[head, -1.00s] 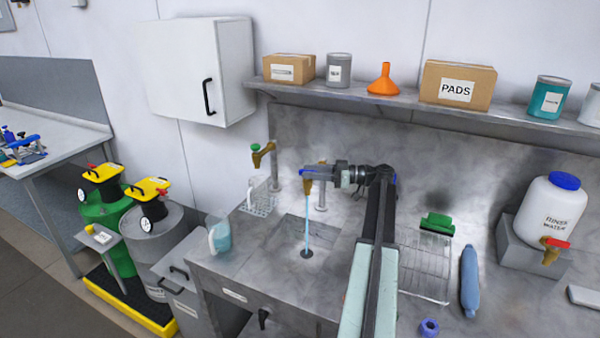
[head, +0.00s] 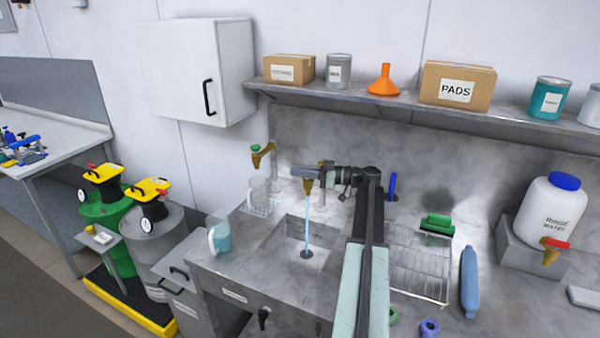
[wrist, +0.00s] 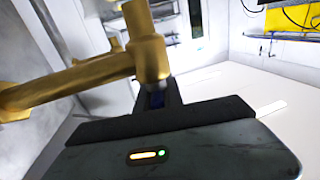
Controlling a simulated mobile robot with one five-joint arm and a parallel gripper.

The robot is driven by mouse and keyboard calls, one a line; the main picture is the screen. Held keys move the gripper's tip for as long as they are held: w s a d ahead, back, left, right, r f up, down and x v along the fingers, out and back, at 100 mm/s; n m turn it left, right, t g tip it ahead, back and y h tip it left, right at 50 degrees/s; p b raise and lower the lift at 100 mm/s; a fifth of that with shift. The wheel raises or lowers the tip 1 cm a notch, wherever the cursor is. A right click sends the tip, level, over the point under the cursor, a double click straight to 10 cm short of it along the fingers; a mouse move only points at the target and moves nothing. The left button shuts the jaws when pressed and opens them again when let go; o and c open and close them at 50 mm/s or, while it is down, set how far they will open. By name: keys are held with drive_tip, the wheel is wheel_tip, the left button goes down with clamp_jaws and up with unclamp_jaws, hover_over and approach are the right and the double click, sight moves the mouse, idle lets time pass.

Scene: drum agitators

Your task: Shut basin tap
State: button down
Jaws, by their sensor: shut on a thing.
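The brass basin tap (head: 308,187) stands over the sink (head: 283,243), and a thin blue stream of water (head: 307,228) runs from its spout to the drain. My gripper (head: 303,172) is at the top of the tap and shut on its handle, which it mostly hides in the head view. In the wrist view the brass tap body (wrist: 150,58) fills the upper left.
Another brass tap with a green handle (head: 263,155) stands to the left. A shelf (head: 400,101) runs above.

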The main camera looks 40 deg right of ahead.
drive_tip(key=shift+m+t+h, duration=0.7)
drive_tip(key=shift+m+h, duration=0.2)
drive_tip(key=shift+h, duration=0.3)
drive_tip(key=shift+w+d+m+h, duration=0.15)
drive_tip(key=shift+d+m+h, duration=0.25)
drive_tip(key=shift+h, duration=0.2)
drive_tip(key=c, duration=1.5)
unclamp_jaws()
drive_tip(key=shift+o, duration=0.2)
drive_tip(key=v, duration=0.7)
drive_tip(key=shift+s, duration=0.4)
